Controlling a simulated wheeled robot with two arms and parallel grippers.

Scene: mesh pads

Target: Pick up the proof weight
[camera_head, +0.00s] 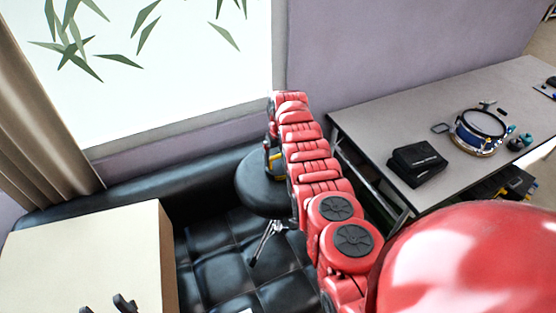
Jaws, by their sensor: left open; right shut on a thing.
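My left gripper (107,306) shows only as dark fingertips at the bottom edge, apart and empty, over the cream surface at lower left. My red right arm reaches up the middle towards the window corner. My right gripper (270,139) is mostly hidden behind this arm, at its far end above the round black stool. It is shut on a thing. A small dark and yellow object (275,157) shows beside the arm just over the stool; I cannot tell whether it is the proof weight. No other proof weight can be made out.
The black stool (251,184) stands on dark tiled flooring. A cream-topped box (80,250) is at lower left. On the grey table (385,122) at right are a black case (417,163), a blue drum (480,132) and small items. A window and wall close off the back.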

